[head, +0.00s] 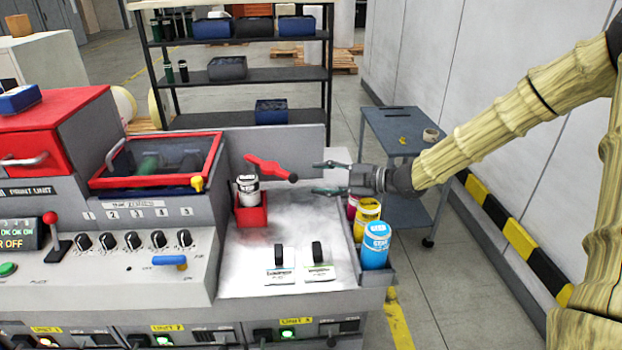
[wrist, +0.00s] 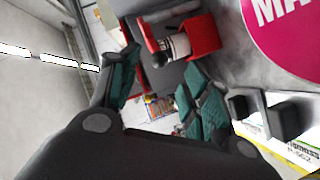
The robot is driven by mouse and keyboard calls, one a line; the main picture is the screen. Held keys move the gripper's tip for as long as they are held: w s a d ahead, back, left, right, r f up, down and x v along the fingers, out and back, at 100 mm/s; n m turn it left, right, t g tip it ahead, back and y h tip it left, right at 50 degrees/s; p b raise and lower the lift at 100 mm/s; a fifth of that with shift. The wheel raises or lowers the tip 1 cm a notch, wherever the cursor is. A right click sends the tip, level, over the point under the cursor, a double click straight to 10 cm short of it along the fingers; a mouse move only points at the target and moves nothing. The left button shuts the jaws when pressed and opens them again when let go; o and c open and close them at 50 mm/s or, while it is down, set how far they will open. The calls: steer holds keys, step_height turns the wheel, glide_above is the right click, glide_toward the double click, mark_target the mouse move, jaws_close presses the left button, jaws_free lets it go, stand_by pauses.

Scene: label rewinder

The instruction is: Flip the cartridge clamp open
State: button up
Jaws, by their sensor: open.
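The cartridge clamp is a red lever (head: 268,167) with a dark tip, behind a small red holder (head: 251,214) on the machine's grey deck. A white and black cartridge (head: 248,190) stands upright in the holder. My gripper (head: 322,178) is open and empty, just right of the lever's dark tip, with its fingers pointing left; I cannot tell whether a finger touches it. In the wrist view the open fingers (wrist: 160,95) frame the cartridge (wrist: 178,46) and the red holder (wrist: 205,38) beyond them.
Blue (head: 376,246), yellow (head: 367,217) and magenta cartridges stand in a rack at the deck's right edge, below my gripper. Two black switches (head: 317,252) stand at the deck's front. A red-framed window (head: 158,160) lies left. A grey cart (head: 400,135) stands behind.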

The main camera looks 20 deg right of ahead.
steer(key=shift+v, duration=1.6)
